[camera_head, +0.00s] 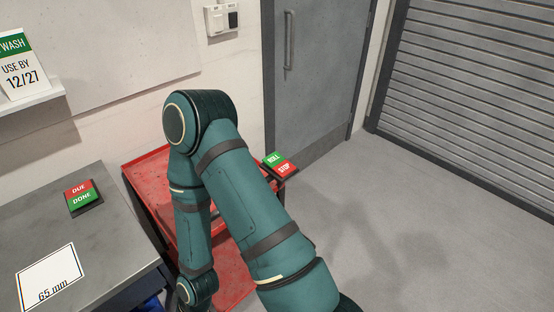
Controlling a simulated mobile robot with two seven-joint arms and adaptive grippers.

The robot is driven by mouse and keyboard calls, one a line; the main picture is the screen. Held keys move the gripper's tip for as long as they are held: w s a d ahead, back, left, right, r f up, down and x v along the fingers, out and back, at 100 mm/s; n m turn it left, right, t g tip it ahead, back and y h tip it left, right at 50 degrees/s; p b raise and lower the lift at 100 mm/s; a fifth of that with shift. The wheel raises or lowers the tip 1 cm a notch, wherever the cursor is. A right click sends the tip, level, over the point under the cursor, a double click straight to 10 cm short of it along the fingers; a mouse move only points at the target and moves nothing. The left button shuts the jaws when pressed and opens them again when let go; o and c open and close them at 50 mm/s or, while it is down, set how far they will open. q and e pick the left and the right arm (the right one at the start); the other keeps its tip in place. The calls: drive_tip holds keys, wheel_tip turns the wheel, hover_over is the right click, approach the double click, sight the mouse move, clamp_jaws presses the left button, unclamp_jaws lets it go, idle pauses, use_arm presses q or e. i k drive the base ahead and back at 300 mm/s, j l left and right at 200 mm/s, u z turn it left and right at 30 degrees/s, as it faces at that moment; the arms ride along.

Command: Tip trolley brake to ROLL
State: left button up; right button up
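The trolley brake (280,166) is a rocker plate with a green ROLL half at its upper left and a red STOP half at its lower right. It sits at the right end of the red trolley (146,164). I cannot tell which half is pressed down. One of my teal arms rises from the bottom, bends at an elbow left of the brake and runs down over the trolley, hiding much of it. The brake itself is in plain sight, just right of the arm. Neither gripper shows.
A grey bench (120,222) stands at the left with a red and green DUE/DONE rocker (83,197) and a "65 mm" card (50,278). A grey door (318,70) and a shutter (470,90) are behind. The floor right of the trolley is clear.

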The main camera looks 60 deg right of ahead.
sight(282, 167)
drive_tip(key=z, duration=1.85)
drive_tip(key=i+l+z, duration=0.25)
drive_tip(key=k+l, duration=0.1)
